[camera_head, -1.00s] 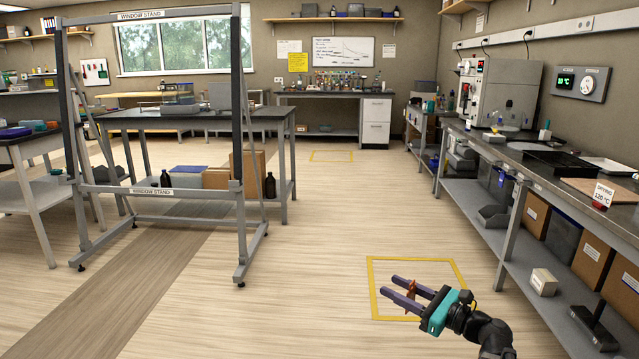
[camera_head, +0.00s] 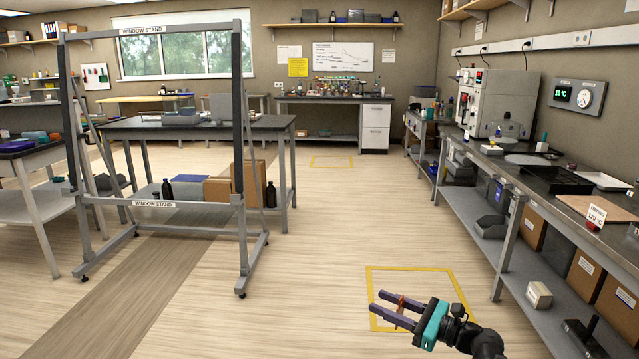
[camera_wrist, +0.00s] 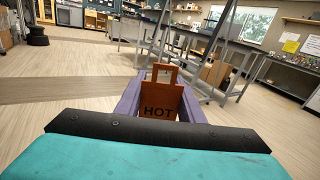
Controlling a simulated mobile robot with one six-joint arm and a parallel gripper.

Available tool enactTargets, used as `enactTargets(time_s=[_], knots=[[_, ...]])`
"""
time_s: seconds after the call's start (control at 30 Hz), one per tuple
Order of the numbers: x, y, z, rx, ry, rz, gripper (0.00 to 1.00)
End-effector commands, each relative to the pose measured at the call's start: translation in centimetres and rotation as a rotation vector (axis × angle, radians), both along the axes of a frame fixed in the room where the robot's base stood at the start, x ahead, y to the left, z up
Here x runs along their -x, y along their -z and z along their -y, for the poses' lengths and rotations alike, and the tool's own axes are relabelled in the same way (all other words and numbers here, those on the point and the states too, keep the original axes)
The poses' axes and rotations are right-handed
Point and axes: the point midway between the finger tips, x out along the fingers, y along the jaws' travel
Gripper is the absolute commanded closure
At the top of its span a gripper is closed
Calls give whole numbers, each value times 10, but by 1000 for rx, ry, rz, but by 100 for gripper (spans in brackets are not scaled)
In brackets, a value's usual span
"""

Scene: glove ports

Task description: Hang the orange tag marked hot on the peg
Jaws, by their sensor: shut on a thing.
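The orange tag (camera_wrist: 160,104) marked HOT is between the two purple fingers of my gripper (camera_wrist: 161,92) in the wrist view. Its lettering is upright there, and a narrower handle with an opening is at its far end. In the head view my gripper (camera_head: 393,308) is low at the right, over the yellow floor square, shut on the tag (camera_head: 401,304). I cannot make out a peg in either view.
A window stand (camera_head: 243,130), an open grey frame on feet, stands at the left. A long bench (camera_head: 520,178) with instruments runs along the right, with boxes on its lower shelf. A yellow floor square (camera_head: 430,269) lies by my gripper. The middle floor is clear.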

Motion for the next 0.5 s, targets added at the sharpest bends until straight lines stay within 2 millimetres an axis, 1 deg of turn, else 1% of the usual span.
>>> enactTargets(time_s=[0.03,0.5], knots=[[0,-11,0,-1,0,-1,89],[0,-48,0,-1,0,0,89]])
